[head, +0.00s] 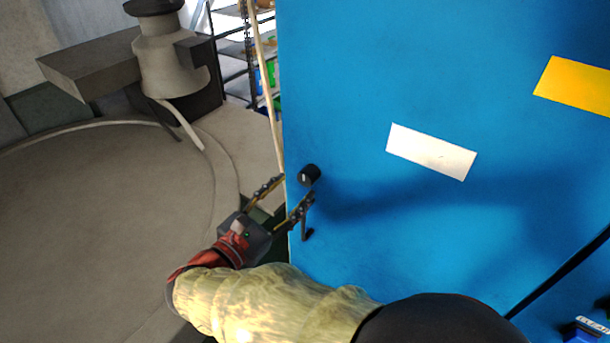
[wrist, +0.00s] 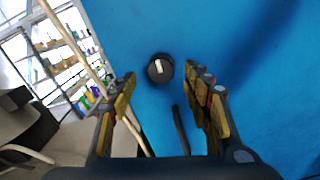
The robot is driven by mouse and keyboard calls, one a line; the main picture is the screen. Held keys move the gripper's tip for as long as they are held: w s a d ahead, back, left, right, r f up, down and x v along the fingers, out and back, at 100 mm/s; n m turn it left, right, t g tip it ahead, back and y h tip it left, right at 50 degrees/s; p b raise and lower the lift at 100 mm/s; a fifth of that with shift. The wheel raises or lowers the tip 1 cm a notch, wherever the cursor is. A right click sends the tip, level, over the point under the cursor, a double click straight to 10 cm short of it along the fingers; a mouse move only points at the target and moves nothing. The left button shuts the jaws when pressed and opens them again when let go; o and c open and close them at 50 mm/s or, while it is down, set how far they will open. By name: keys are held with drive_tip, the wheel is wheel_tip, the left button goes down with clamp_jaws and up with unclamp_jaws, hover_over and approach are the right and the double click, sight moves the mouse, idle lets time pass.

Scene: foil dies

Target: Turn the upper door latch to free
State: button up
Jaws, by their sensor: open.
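The blue door (head: 400,230) fills the right of the head view. A round black latch knob (head: 308,175) with a white mark sits near its left edge. In the wrist view the knob (wrist: 160,69) lies ahead of and between the fingertips, its white mark slightly tilted from upright in that picture. A dark handle (head: 306,225) is below the knob; it also shows in the wrist view (wrist: 180,130). My gripper (head: 294,187) is open and empty, its fingers pointing at the knob. I cannot tell whether a fingertip touches it.
A white label (head: 431,152) and a yellow label (head: 577,86) are on the door. A pale pole (head: 265,85) stands along the door's left edge. Shelves (head: 236,55) and a grey machine (head: 165,60) are behind.

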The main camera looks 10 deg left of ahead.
sight(304, 180)
drive_tip(key=x, duration=0.5)
drive_tip(key=shift+w+d+p, duration=0.2)
drive_tip(key=shift+w+p, duration=0.1)
drive_tip(key=shift+w, duration=0.05)
drive_tip(key=shift+c, duration=1.4)
drive_tip(key=c, duration=0.9)
